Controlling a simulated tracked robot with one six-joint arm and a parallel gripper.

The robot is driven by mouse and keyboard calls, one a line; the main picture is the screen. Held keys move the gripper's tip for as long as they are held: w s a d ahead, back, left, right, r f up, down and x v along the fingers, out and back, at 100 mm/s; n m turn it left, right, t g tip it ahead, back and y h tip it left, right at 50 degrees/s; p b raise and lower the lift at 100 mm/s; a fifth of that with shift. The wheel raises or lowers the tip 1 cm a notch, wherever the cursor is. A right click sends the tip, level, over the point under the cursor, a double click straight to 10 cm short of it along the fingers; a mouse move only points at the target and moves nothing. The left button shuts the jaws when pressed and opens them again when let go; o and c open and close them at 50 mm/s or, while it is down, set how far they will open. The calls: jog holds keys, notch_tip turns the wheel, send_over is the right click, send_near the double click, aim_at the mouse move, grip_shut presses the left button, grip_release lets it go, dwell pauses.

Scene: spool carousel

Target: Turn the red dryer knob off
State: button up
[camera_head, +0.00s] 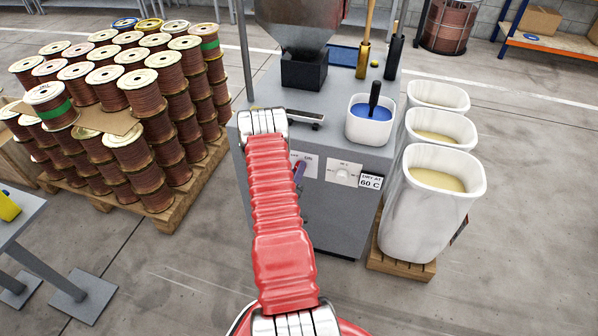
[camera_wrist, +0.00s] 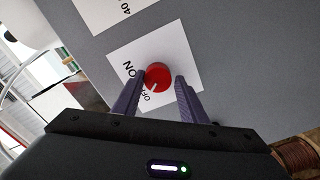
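The red dryer knob (camera_wrist: 158,76) sits on a white label (camera_wrist: 190,60) marked ON and OFF on a grey panel in the wrist view. Its pale pointer mark is on the lower-left side, toward the OFF lettering. My gripper (camera_wrist: 160,82) has its two purple fingers apart, one on each side of the knob, with narrow gaps visible. In the head view, a purple finger of my gripper (camera_head: 299,171) shows at the front of the grey dryer cabinet (camera_head: 345,217). My red arm hides most of the knob there.
White bins (camera_head: 420,210) stand close at right. A pallet of copper spools (camera_head: 165,207) is at left. Floor in front is clear.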

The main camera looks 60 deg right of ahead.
jog(key=o, duration=0.3)
jog(key=shift+s, duration=0.1)
jog(key=a, duration=0.4)
jog(key=s+a, duration=0.1)
jog(key=a, duration=0.4)
jog(key=s+a, duration=0.1)
jog(key=a, duration=0.3)
jog(key=shift+s+a, duration=0.1)
jog(key=shift+a, duration=0.2)
